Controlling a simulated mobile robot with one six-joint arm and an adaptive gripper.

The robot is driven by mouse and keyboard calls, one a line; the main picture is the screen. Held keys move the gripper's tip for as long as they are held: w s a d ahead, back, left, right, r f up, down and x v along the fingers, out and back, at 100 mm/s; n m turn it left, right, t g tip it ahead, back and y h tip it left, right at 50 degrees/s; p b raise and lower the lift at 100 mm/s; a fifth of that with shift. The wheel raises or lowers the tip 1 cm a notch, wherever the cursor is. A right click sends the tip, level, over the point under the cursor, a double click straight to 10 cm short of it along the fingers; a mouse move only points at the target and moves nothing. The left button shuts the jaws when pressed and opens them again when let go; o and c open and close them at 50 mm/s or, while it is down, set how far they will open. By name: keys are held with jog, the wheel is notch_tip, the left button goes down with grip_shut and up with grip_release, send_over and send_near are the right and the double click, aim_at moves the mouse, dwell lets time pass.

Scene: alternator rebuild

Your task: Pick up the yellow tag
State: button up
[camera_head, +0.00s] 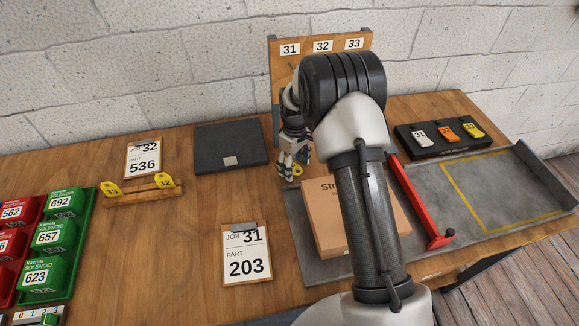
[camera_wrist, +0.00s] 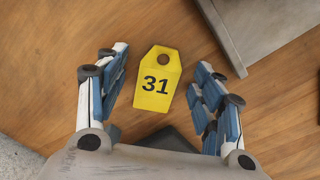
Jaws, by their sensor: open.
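A yellow tag (camera_wrist: 157,85) marked 31, with a hole near its top, shows flat against the wooden table in the wrist view. In the head view a small part of it (camera_head: 298,170) shows beside my fingers, the rest hidden. My gripper (camera_wrist: 156,62) is open, with one finger on each side of the tag and clear gaps to both. In the head view my gripper (camera_head: 287,172) points down over the table, left of the cardboard box. The height of the fingers above the table is hard to tell.
A cardboard box (camera_head: 319,240) sits on a grey tray (camera_head: 300,215) near my gripper, with a red bar (camera_head: 418,202) to the right. A wooden rack (camera_head: 143,195) holds yellow tags 33 and 32. A black holder (camera_head: 440,146) carries several tags. A dark pad (camera_head: 228,143) lies left.

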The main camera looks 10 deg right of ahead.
aim_at(295, 169)
jog(key=shift+f, duration=0.1)
jog(key=shift+c, duration=0.2)
jog(key=shift+s, duration=0.1)
jog(key=c, duration=0.9)
jog(key=shift+r, duration=0.25)
notch_tip(295, 169, up, 4)
jog(key=shift+d+f+p, duration=0.1)
jog(key=shift+f+p, duration=0.15)
jog(key=shift+p, duration=0.6)
jog(key=s+a, duration=0.3)
jog(key=a, duration=0.1)
jog(key=s+a+p, duration=0.1)
jog(key=s+a, duration=0.3)
jog(key=a, duration=0.1)
jog(key=s+a+p, duration=0.1)
jog(key=s+a, duration=0.3)
jog(key=a, duration=0.1)
jog(key=shift+a, duration=0.1)
